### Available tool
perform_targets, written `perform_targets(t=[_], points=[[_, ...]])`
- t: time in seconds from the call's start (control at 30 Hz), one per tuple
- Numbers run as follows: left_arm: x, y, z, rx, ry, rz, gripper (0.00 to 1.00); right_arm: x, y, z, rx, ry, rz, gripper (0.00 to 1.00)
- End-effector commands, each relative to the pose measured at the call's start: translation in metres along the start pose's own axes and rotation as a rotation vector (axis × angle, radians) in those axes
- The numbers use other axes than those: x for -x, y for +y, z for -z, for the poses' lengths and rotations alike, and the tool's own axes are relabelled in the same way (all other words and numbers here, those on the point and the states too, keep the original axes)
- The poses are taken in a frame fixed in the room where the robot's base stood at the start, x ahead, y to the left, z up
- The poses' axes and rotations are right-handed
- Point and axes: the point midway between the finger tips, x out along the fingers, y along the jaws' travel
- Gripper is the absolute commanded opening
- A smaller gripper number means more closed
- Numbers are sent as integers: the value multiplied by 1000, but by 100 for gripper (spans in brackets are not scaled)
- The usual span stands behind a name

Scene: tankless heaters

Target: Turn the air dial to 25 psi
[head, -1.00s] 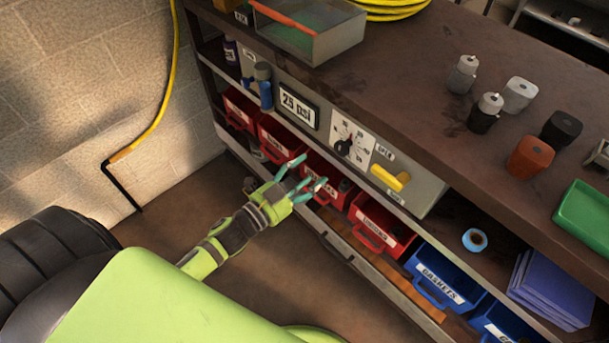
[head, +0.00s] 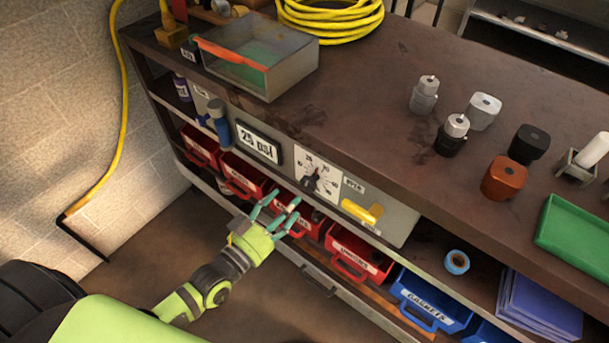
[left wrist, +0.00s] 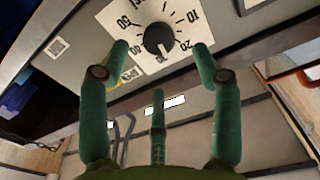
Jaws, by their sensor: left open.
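The air dial is a black knob (head: 310,183) on a white numbered plate, set in the grey panel under the bench top. In the left wrist view the knob (left wrist: 158,38) is near the top, its narrow end toward the bottom of the picture. Its exact reading is unclear. A "25 psi" sign (head: 258,142) is left of the dial. My left gripper (head: 275,206) is open and empty, below and left of the dial in the head view. In the left wrist view its fingers (left wrist: 161,55) spread either side of the knob, apart from it.
A yellow lever (head: 362,212) is right of the dial, and a blue-handled valve (head: 216,124) is at the panel's left. Red bins (head: 358,256) and a blue bin (head: 430,300) fill the shelf below. The bench top (head: 370,110) overhangs the panel.

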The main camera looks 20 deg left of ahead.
Motion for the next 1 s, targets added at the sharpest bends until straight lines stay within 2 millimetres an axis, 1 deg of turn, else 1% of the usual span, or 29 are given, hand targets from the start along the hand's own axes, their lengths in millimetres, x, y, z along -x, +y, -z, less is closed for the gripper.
perform_targets(t=[0.07,0.17,0.27,0.47,0.6,0.73,0.97,1.0], points=[[2,3,-2,52,-8,-1,64,0,0,3,0,4,0,57],[-2,4,-2,79,-10,1,64,0,0,3,0,4,0,57],[-14,4,-1,79,-8,2,64,2,-1,0,0,0,1,57],[-46,4,-1,79,-9,2,64,5,-3,-14,0,-21,4,57],[-61,4,-2,78,-10,1,64,6,-3,-16,0,-24,4,57],[-68,4,-3,78,-11,1,64,6,-2,-14,0,-22,3,57],[-69,4,-3,78,-11,1,64,5,0,-8,1,-13,0,57],[-68,4,-3,78,-11,1,56,5,0,-8,1,-12,0,57]])
